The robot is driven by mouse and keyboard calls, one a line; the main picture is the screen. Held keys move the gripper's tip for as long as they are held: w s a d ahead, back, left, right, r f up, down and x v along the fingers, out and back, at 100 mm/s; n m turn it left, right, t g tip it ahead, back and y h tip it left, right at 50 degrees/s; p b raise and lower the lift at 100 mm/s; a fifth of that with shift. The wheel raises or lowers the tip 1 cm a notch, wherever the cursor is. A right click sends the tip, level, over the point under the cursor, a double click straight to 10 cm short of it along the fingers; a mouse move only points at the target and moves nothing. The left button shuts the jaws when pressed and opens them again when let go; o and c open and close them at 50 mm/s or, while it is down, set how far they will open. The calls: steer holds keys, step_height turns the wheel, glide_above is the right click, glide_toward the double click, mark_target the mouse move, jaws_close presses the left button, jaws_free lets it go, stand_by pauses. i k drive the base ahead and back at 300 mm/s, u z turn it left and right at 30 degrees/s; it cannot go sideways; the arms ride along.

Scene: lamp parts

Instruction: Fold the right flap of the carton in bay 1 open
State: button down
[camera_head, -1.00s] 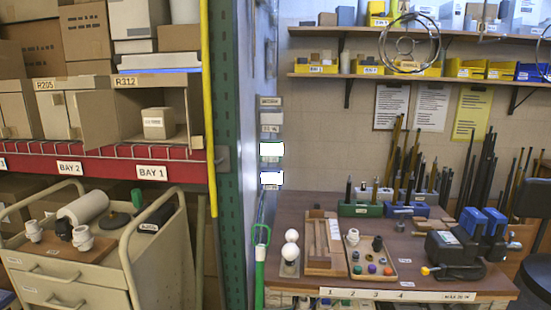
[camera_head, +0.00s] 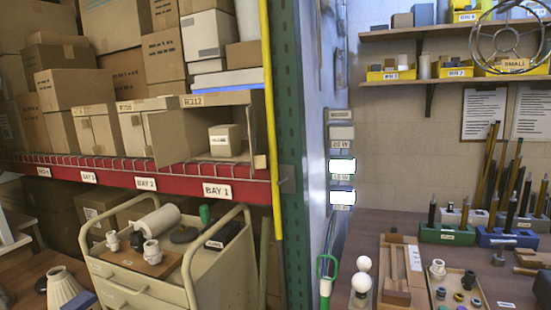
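The carton (camera_head: 222,99) labelled R312 stands on the shelf above the BAY 1 sign (camera_head: 217,191). Its front is open toward me. Its left flap (camera_head: 178,134) is swung out to the left. A small labelled box (camera_head: 225,140) sits inside. A small tan piece (camera_head: 261,162) shows at the carton's lower right front corner; I cannot tell whether it is part of the right flap. The yellow post edge partly covers the right side, and I cannot make out the right flap clearly. My gripper is not in view.
A yellow upright (camera_head: 270,120) and green rack post (camera_head: 293,190) stand just right of the carton. A beige cart (camera_head: 220,275) with lamp parts stands below the shelf. A workbench (camera_head: 400,225) is at right. More cartons (camera_head: 103,127) fill the left bays.

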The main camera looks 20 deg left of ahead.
mark_target(257, 162)
steer(key=z, duration=0.05)
steer(key=i, duration=1)
steer(key=z, duration=0.15)
